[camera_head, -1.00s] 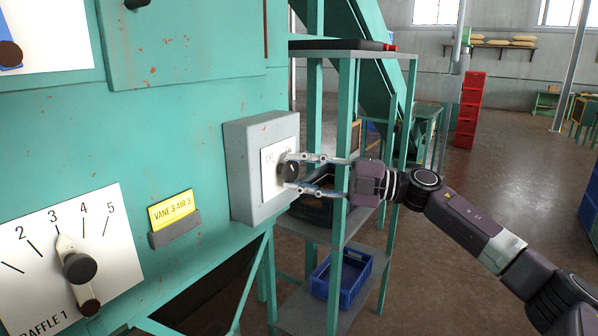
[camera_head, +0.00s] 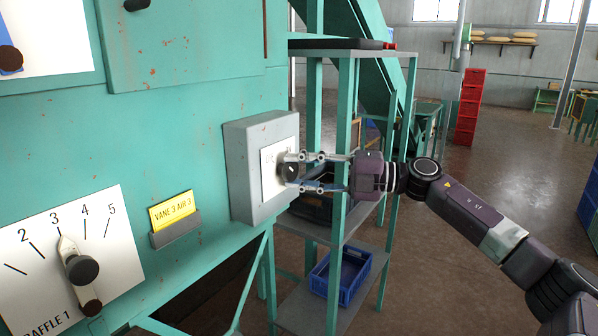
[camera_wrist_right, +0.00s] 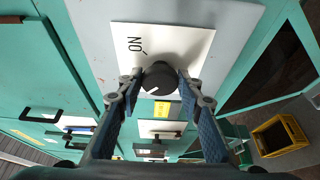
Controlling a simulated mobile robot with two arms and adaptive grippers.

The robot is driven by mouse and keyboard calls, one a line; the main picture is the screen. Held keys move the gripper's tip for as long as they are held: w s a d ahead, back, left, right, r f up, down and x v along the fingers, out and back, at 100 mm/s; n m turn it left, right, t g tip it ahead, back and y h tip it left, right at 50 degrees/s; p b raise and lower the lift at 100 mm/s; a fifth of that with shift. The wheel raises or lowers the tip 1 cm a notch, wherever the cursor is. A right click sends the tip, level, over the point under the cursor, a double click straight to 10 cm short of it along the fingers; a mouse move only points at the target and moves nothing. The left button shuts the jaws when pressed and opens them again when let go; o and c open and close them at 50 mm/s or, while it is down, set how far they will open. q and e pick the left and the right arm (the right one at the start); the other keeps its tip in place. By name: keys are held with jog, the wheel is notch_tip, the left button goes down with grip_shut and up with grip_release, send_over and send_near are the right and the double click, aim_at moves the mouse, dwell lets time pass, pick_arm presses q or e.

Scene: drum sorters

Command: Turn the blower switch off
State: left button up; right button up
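The blower switch is a dark round knob (camera_head: 289,169) on a white plate (camera_head: 268,178). The plate is on the front of a grey box (camera_head: 247,180) on the green machine. In the right wrist view the knob (camera_wrist_right: 160,78) has a light pointer line, and the plate (camera_wrist_right: 125,50) reads "ON". My right gripper (camera_head: 291,171) reaches the knob from the right. In the right wrist view its fingertips (camera_wrist_right: 160,84) sit on both sides of the knob, seemingly touching it. The fingers partly cover the plate's lettering in the head view. My left gripper is not in view.
A "BAFFLE 1" dial (camera_head: 82,268) and a yellow "VANE 3 AIR 3" label (camera_head: 171,211) are left of the box. A green-framed shelf (camera_head: 346,130) with a blue crate (camera_head: 342,276) stands behind my right gripper. Open floor (camera_head: 480,185) lies to the right.

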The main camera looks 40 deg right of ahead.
aim_at(295, 172)
jog(key=o, duration=0.4)
jog(key=shift+o, duration=0.2)
jog(key=shift+d, duration=0.1)
jog(key=shift+v, duration=2.25)
jog(key=v, duration=0.7)
jog(key=shift+s, duration=0.2)
jog(key=shift+d, duration=0.15)
